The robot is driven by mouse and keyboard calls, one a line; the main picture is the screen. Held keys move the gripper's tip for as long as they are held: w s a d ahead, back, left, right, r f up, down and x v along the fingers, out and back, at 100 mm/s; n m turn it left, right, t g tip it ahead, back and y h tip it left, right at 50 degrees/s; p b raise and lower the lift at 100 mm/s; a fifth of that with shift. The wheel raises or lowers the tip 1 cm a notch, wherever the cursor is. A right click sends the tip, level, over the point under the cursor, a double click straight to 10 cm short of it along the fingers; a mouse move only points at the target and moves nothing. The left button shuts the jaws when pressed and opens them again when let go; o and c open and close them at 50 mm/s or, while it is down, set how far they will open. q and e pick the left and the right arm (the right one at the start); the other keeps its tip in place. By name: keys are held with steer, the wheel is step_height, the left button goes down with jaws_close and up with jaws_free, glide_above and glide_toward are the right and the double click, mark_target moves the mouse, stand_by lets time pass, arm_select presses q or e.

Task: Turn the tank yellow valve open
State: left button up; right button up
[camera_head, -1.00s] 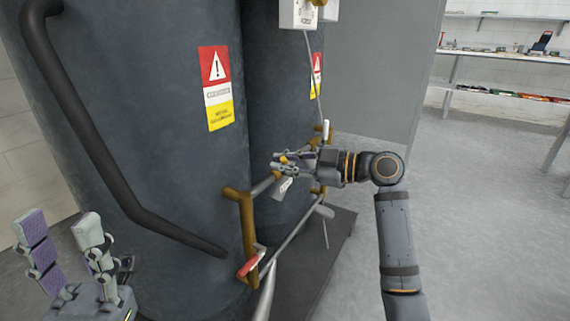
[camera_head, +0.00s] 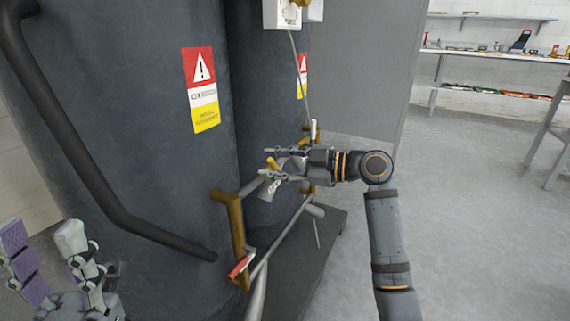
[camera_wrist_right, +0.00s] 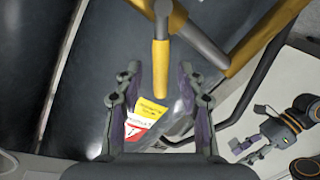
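The yellow valve handle (camera_head: 272,163) is on the pipework in front of the dark tanks. It also shows in the right wrist view as a yellow bar (camera_wrist_right: 160,62) at upper centre. My right gripper (camera_head: 274,172) is at the handle. In its wrist view my right gripper (camera_wrist_right: 161,80) is open, with a finger on each side of the handle's lower end and gaps visible. My left gripper (camera_head: 42,248) is open and empty at lower left, away from the pipework and partly cut off by the frame.
Yellow-brown pipe fittings (camera_head: 233,215) and a red lever (camera_head: 240,265) lie below and left of my right gripper. A thick black pipe (camera_head: 90,165) runs down the near tank (camera_head: 150,100). A control box (camera_head: 285,13) hangs above. The floor at right (camera_head: 480,220) is open.

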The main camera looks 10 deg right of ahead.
steer(key=v, duration=1.1)
steer(key=shift+s+d, duration=0.15)
steer(key=shift+d, duration=0.2)
